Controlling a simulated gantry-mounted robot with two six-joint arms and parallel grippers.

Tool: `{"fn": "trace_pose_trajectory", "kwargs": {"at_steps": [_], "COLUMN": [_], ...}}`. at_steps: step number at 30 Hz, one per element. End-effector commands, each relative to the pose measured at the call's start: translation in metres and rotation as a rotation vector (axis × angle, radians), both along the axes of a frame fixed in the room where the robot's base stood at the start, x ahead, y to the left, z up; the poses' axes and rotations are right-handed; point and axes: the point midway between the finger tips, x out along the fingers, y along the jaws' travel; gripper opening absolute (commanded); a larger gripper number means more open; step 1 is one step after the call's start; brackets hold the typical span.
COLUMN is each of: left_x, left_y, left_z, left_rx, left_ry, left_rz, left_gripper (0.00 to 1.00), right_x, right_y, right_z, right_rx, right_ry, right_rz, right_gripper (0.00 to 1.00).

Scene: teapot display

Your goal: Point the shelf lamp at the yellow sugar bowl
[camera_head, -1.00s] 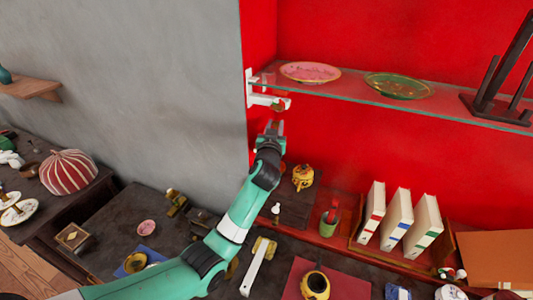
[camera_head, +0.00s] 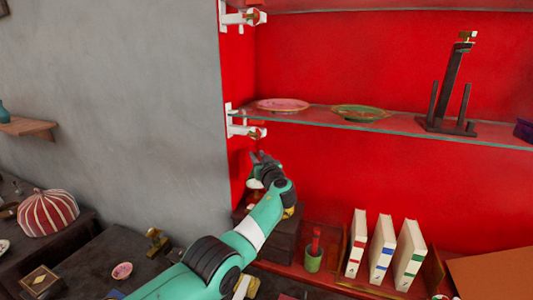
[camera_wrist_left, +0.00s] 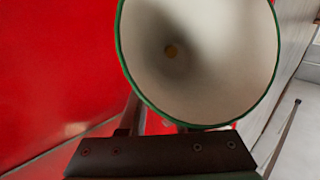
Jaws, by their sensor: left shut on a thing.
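The shelf lamp's shade (camera_wrist_left: 200,55), cream inside with a green rim, fills much of the left wrist view, its open mouth facing that camera. My left gripper (camera_head: 262,157) is shut on the lamp, just under the glass shelf's left end. The shade largely hides the fingers in the wrist view, so the exact grip spot cannot be told. In the head view my arm and gripper cover most of the lamp. A small yellow part (camera_head: 289,212) shows behind my arm, probably the yellow sugar bowl on a dark box; most of it is hidden. My right gripper is not in view.
The glass shelf (camera_head: 420,126) holds a pink plate (camera_head: 284,105), a green plate (camera_head: 360,113) and a dark stand (camera_head: 450,85). White brackets (camera_head: 243,131) sit at its left end. Below are a green cup (camera_head: 313,260) and upright white books (camera_head: 383,247). A grey wall is left.

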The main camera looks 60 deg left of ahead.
Motion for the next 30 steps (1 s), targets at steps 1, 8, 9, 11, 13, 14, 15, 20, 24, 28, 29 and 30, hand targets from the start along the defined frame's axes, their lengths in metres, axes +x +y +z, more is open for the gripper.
{"fn": "trace_pose_trajectory", "kwargs": {"at_steps": [1, 8, 9, 11, 13, 14, 15, 20, 24, 28, 29, 30], "left_x": [-0.0017, -0.0042, -0.0042, -0.0041, -0.0041, -0.0041, -0.0041, -0.0041, -0.0039, -0.0038, -0.0039, -0.0043], "left_y": [0.0018, 0.0037, 0.0037, 0.0037, 0.0037, 0.0037, 0.0037, 0.0036, 0.0033, 0.0032, 0.0032, 0.0034], "left_z": [0.0, -0.0019, -0.0021, -0.0023, -0.0024, -0.0025, -0.0026, -0.0022, -0.0016, -0.0011, -0.0006, 0.0002], "left_rx": [-0.003, -0.002, -0.002, -0.002, -0.003, -0.003, -0.003, -0.002, -0.002, -0.001, -0.001, -0.001], "left_ry": [0.002, 0.001, 0.0, 0.0, 0.001, 0.001, 0.001, 0.001, 0.0, 0.0, 0.0, 0.001], "left_rz": [0.006, 0.016, 0.016, 0.016, 0.016, 0.015, 0.015, 0.015, 0.015, 0.015, 0.015, 0.016], "left_gripper": [0.0, 0.0, 0.0, 0.0, 0.0, 0.0, 0.33, 0.61, 0.61, 0.61, 0.61, 0.61], "right_x": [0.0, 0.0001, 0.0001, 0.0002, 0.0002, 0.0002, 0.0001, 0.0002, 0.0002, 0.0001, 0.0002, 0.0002], "right_y": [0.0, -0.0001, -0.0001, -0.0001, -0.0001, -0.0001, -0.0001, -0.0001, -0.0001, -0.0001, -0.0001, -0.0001], "right_z": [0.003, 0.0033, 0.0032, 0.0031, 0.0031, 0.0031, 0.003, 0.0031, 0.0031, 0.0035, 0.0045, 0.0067], "right_rx": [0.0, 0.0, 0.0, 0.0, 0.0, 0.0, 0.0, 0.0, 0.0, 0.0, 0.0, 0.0], "right_ry": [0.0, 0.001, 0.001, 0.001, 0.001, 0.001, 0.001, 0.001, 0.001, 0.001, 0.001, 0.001], "right_rz": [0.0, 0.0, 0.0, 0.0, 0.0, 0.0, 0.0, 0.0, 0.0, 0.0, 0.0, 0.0], "right_gripper": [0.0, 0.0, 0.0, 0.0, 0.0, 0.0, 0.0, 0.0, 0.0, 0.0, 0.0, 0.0]}}
